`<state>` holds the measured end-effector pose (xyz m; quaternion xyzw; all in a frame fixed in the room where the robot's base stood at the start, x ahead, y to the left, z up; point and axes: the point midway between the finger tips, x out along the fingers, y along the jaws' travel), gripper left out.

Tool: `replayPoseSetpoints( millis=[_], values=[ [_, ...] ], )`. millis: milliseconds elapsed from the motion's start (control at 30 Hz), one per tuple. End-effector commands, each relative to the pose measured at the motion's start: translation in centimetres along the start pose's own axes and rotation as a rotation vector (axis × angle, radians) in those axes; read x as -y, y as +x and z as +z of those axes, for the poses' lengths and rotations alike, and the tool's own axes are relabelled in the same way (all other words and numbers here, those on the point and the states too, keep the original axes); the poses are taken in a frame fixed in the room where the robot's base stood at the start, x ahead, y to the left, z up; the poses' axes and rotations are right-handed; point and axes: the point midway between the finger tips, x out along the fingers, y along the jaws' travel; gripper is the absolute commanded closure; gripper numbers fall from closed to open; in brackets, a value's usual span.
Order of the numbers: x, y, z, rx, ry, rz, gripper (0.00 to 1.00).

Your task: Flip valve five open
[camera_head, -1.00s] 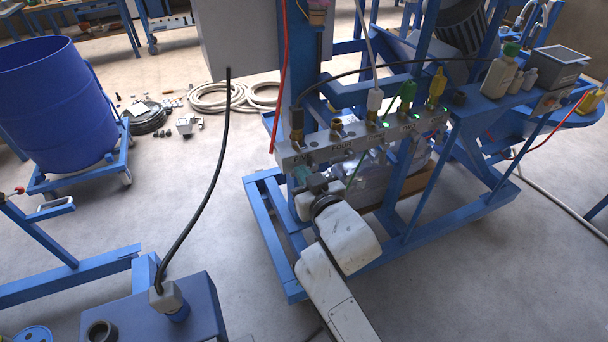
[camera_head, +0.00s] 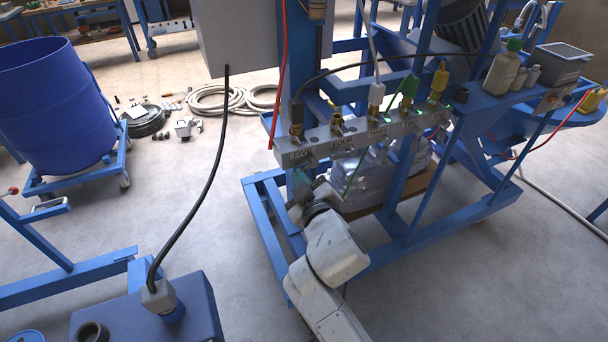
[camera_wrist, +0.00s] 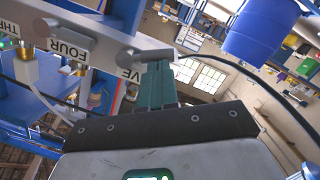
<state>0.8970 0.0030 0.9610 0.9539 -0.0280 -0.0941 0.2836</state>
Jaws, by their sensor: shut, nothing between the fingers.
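The grey valve manifold (camera_head: 365,132) carries a row of labelled valves, with FIVE at its left end and FOUR beside it. In the wrist view, the valve five handle (camera_wrist: 146,56) is a grey bar lying roughly sideways across its partly hidden label. My gripper (camera_wrist: 159,68) has teal fingers shut together and empty. The fingertips overlap the right end of this handle in the picture; I cannot tell whether they touch it. In the head view, my gripper (camera_head: 302,178) is just below the FIVE label, and my wrist hides part of the area under it.
The valve four handle (camera_wrist: 68,24) is close beside valve five. Green lights show near the right-hand valves.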

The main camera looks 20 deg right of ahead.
Motion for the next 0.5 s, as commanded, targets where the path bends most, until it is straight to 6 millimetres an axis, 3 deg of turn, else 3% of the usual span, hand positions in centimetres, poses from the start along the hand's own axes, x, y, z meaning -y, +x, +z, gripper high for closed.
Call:
replayPoseSetpoints(
  millis=[500],
  values=[
    [0.8,0.5,2.4,0.0,-0.481,0.095,1.0]
  ],
)
